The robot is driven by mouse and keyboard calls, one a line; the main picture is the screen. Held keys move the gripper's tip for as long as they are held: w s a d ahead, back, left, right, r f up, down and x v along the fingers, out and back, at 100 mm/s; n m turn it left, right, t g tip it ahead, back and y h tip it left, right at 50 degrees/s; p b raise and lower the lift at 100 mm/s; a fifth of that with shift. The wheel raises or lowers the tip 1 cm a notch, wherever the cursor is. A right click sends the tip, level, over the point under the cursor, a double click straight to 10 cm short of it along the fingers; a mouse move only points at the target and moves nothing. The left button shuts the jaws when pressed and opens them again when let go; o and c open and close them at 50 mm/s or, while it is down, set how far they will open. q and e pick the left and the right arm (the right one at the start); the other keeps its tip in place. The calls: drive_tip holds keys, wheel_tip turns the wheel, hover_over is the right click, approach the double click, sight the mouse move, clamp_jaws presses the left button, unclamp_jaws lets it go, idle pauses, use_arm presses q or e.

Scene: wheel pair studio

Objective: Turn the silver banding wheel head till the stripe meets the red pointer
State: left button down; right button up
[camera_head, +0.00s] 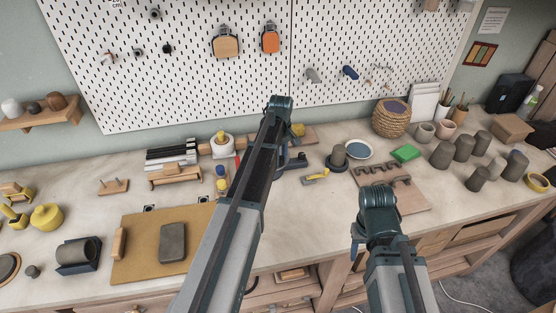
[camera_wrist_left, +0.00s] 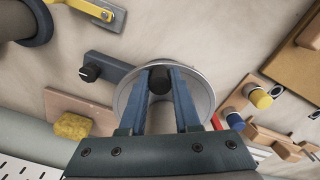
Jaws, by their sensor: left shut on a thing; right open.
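The silver wheel head (camera_wrist_left: 204,92) lies under my left gripper in the left wrist view, its pale round rim showing around the fingers. My left gripper (camera_wrist_left: 160,88) is shut on the dark knob (camera_wrist_left: 160,76) at the middle of the wheel head. The red pointer (camera_wrist_left: 217,121) shows as a small red piece at the rim's lower right; it also shows in the head view (camera_head: 237,165) beside my left arm. I cannot make out the stripe. In the head view my left arm hides the wheel head and the left gripper. My right arm shows, but its fingertips are hidden.
A dark blue box with a black knob (camera_wrist_left: 108,69) stands close beside the wheel head. A yellow sponge (camera_wrist_left: 73,126) and yellow-capped and blue-capped pieces (camera_wrist_left: 258,96) flank it. In the head view, a yellow-handled tool (camera_head: 316,176) and a notched wooden board (camera_head: 412,200) lie to the right.

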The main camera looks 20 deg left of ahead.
use_arm(q)
drive_tip(key=shift+w+d+n, duration=0.25)
drive_tip(key=shift+w+n, duration=0.5)
drive_tip(key=shift+n, duration=0.45)
drive_tip(key=shift+w+d+n, duration=0.1)
drive_tip(key=shift+w+n, duration=0.55)
drive_tip(key=shift+n, duration=0.45)
drive_tip(key=shift+w+n, duration=0.15)
drive_tip(key=shift+n, duration=0.15)
drive_tip(key=c, duration=0.6)
unclamp_jaws()
drive_tip(key=shift+c, duration=0.2)
wheel_tip(320, 180, up, 14)
drive_tip(key=p, duration=1.3)
drive_tip(key=shift+p, duration=0.4)
drive_tip(key=shift+f, duration=0.15)
